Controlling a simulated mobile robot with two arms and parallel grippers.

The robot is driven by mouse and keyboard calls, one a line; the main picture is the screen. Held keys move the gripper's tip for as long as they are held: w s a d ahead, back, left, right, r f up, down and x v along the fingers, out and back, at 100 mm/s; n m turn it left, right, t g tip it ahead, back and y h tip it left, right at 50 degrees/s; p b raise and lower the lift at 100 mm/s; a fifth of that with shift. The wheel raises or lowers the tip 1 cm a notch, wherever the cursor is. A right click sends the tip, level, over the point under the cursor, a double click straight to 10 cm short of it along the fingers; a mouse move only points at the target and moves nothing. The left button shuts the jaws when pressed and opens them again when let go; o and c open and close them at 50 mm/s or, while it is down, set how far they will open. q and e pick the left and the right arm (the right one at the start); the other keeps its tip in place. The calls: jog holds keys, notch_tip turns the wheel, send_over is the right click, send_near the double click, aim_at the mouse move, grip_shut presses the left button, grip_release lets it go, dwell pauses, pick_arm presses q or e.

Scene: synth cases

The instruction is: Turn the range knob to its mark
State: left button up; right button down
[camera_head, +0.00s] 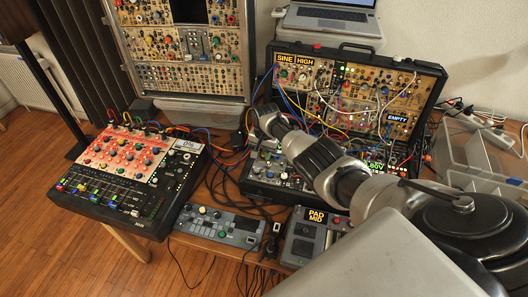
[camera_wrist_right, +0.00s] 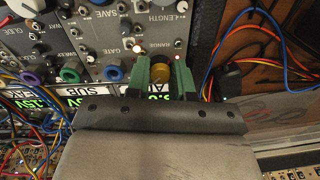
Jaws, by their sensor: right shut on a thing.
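The range knob (camera_wrist_right: 160,74) is a round amber knob under the word RANGE on a grey module panel in the right wrist view. My right gripper (camera_wrist_right: 161,80) has its two green fingertips on either side of it and is shut on it. The knob's pointer and the mark are not readable here. In the head view my right arm reaches in from the lower right, and its far end (camera_head: 268,119) is at the left side of the open synth case (camera_head: 436,92). The knob cannot be made out there. My left gripper is in neither view.
Patch cables (camera_wrist_right: 229,42) hang close to the right of my gripper, and more lie at its left. A red mixer-like unit (camera_head: 128,152), a grey-blue box (camera_head: 218,224) and a PAD MID box (camera_head: 306,240) stand in front. A laptop (camera_head: 328,18) is behind. Clear bins (camera_head: 475,155) stand at right.

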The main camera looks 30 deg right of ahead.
jog(key=c, duration=1)
grip_release()
notch_tip(320, 180, up, 6)
jog(key=shift+d+f+p, duration=0.15)
jog(key=shift+f+p, duration=0.05)
jog(key=shift+p, duration=0.9)
jog(key=shift+s+r, duration=0.15)
jog(key=shift+r, duration=2.5)
jog(key=shift+f, duration=0.1)
